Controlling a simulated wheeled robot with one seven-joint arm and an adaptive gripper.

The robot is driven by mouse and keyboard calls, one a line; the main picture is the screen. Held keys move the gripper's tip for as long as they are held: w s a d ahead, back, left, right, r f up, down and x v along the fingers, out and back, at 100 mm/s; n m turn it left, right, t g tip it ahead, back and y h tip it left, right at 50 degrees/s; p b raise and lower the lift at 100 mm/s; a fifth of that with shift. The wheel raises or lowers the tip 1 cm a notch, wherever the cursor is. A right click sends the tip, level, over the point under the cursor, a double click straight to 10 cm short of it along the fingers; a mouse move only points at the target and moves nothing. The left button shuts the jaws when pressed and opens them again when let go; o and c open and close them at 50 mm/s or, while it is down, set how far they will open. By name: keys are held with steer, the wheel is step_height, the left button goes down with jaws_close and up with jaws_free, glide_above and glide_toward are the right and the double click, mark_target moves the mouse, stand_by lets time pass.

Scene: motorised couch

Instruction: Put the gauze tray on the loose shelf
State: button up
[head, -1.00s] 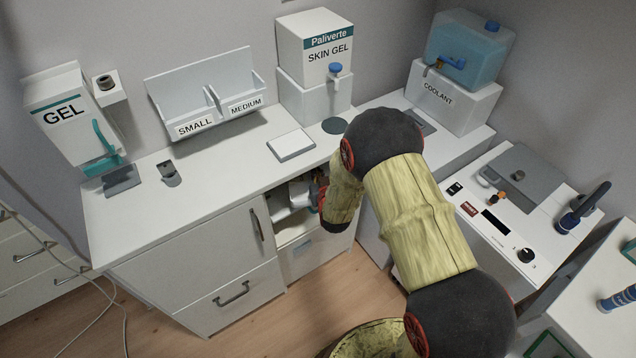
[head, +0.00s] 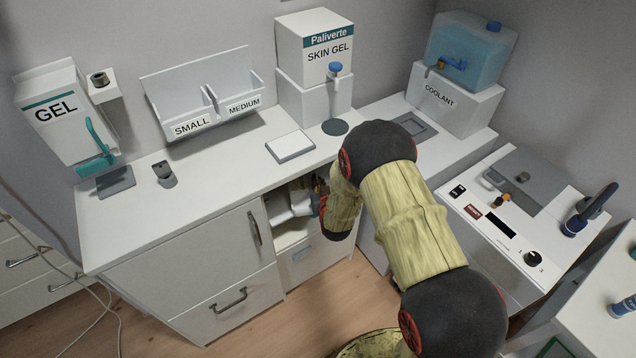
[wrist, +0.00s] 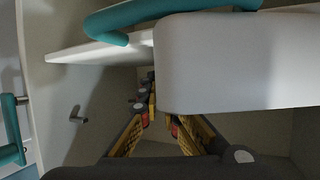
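In the wrist view a large white tray-like body with rounded corners (wrist: 235,65) fills the upper right, close to the camera; I take it for the gauze tray, but its contents do not show. A teal bar (wrist: 160,14) runs along its top. A thin white board (wrist: 95,50), likely the loose shelf, shows to its left. My gripper (wrist: 150,88) reaches into the cabinet; its yellow-and-black fingers converge and look shut, with nothing clear between them. The white body partly hides the right finger. In the head view my wrist hides the gripper at the open compartment.
White items (head: 300,197) sit in the open compartment, above a drawer front (head: 305,257). The cabinet door (head: 213,262) beside it is closed. A peg (wrist: 78,119) sticks out of the inner wall. The counter (head: 215,185) above has clear room.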

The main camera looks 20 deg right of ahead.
steer(key=o, duration=0.4)
steer(key=shift+r, duration=0.25)
steer(key=p+v, duration=0.4)
steer(key=v, duration=0.6)
steer(key=shift+s+r, duration=0.1)
steer(key=shift+s, duration=0.15)
steer(key=shift+v, duration=0.75)
